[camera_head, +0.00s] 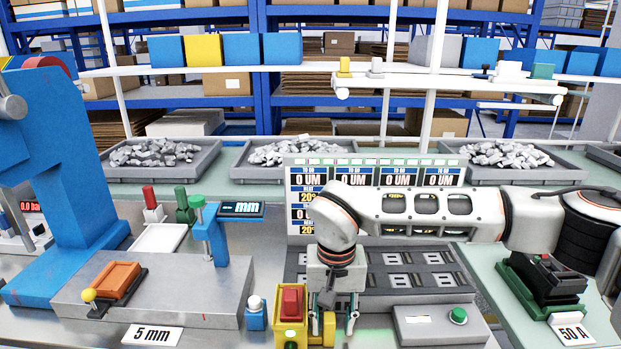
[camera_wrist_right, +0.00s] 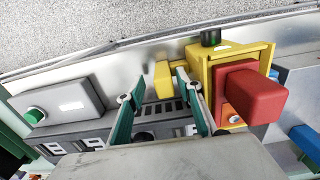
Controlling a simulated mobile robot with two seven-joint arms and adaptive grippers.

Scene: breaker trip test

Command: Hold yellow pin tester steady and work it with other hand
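The yellow tester (camera_head: 291,335) stands at the bottom centre in the head view, with a red block on top and a small green button on its front. A small yellow block (camera_head: 329,328) sticks out at its right side. In the wrist view the yellow housing (camera_wrist_right: 262,52), the red block (camera_wrist_right: 252,92) and the yellow side block (camera_wrist_right: 163,80) all show. My right gripper (camera_head: 336,312) points down with its fingers apart, over the yellow side block. In the wrist view its fingertips (camera_wrist_right: 156,86) lie near the side block; contact cannot be told. My left gripper is not in view.
A grey box with a green button (camera_head: 458,316) stands right of the tester. A dark slotted panel (camera_head: 400,272) lies behind. A blue press (camera_head: 60,160), a metal block (camera_head: 190,290) and a blue gauge stand (camera_head: 216,240) are at left. A black device (camera_head: 545,285) is at right.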

